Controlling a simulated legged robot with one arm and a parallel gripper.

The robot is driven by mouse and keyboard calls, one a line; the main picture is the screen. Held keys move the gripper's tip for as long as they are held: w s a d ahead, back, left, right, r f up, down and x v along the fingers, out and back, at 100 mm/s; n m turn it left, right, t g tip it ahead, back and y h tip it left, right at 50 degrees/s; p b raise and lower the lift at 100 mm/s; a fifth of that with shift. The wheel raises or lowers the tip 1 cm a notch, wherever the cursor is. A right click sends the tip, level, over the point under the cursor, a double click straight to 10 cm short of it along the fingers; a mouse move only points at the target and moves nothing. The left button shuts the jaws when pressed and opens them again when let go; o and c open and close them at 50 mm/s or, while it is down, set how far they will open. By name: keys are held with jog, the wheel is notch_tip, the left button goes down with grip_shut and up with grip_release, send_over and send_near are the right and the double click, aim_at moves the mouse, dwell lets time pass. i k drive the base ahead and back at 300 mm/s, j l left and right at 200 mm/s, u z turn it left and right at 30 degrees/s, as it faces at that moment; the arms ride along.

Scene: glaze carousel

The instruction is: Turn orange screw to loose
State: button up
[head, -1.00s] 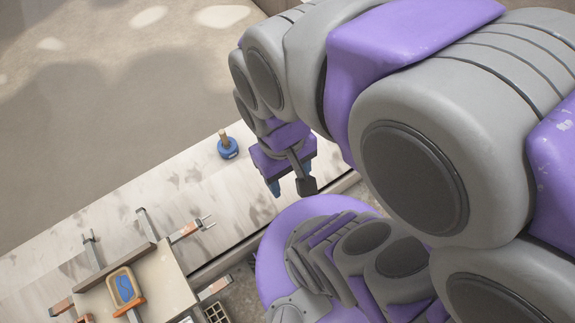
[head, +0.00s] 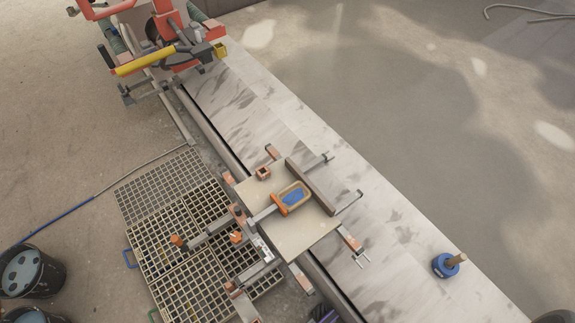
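A pale board (head: 300,240) lies across the long marbled slab, with several orange and grey clamps around it. A small tray (head: 303,188) with a blue inside lies on the board. An orange block (head: 280,209) with a grey bar sits at the tray's lower left. Small orange knobs show left of the board, one (head: 236,237) near its edge and one (head: 178,240) over the grating. I cannot tell which orange part is the screw, or whether it is tight or loose. My gripper is not in view.
Metal grating (head: 165,195) covers the floor left of the slab (head: 345,160). A red and yellow machine (head: 150,60) stands at top left. A blue round thing with a wooden handle (head: 445,265) sits on the slab at right. Dark buckets (head: 30,270) stand at lower left.

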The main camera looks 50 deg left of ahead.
aim_at(236, 237)
jog(key=k+l+u, duration=0.15)
jog(key=u, duration=0.9)
jog(key=k+l+u, duration=0.1)
jog(key=u, duration=0.3)
jog(key=k+u, duration=0.15)
jog(key=u, duration=0.25)
jog(key=k+l+u, duration=0.1)
jog(key=u, duration=0.25)
jog(key=i+l+u, duration=0.1)
jog(key=i+u, duration=0.15)
jog(key=i+l+u, duration=0.25)
jog(key=j, duration=0.1)
